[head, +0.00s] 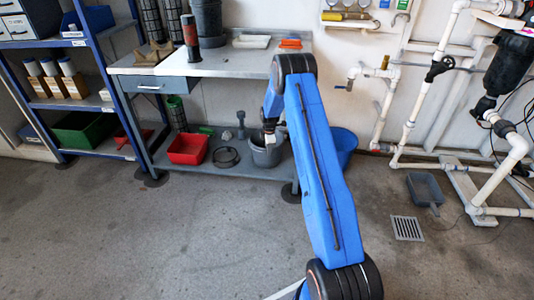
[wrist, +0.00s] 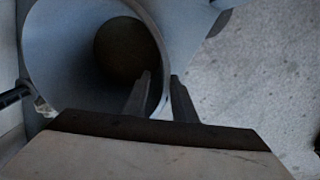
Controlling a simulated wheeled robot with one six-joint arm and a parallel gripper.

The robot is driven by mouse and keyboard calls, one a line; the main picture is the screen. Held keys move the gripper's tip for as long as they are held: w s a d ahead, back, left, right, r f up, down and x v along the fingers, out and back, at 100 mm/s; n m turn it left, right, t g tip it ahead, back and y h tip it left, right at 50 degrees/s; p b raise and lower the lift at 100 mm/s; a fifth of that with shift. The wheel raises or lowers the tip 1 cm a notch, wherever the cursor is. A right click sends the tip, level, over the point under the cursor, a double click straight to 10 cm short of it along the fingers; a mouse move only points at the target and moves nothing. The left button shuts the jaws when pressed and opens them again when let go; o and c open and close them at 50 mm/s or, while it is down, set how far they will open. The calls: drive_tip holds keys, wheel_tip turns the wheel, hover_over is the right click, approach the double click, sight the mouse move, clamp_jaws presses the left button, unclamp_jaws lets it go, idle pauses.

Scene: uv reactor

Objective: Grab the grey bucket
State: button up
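The grey bucket (head: 265,157) stands on the lower shelf of the workbench in the head view, partly hidden behind my arm. In the wrist view the bucket (wrist: 60,45) fills the upper left, and I look into its open mouth and dark bottom. My gripper (wrist: 161,76) is at its rim, with the left finger over the inside and the right finger outside the wall. The fingers are apart, with the rim between them. Contact with the wall cannot be made out. In the head view my gripper (head: 269,136) is small and partly hidden by my arm.
A blue bucket (head: 344,145) stands right of the grey one, behind my arm. A black ring-shaped thing (head: 226,157) and a red bin (head: 188,149) lie to its left on the shelf. The workbench top (head: 225,63) is above. White pipes (head: 420,100) stand at right.

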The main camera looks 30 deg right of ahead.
drive_tip(key=shift+w+d+f, duration=0.1)
drive_tip(key=shift+d+f, duration=0.1)
drive_tip(key=shift+f, duration=1.25)
drive_tip(key=shift+w+d+f, duration=0.1)
drive_tip(key=shift+d+f, duration=0.1)
drive_tip(key=shift+f, duration=1.25)
drive_tip(key=shift+c, duration=0.3)
clamp_jaws()
drive_tip(key=shift+w+r, duration=0.1)
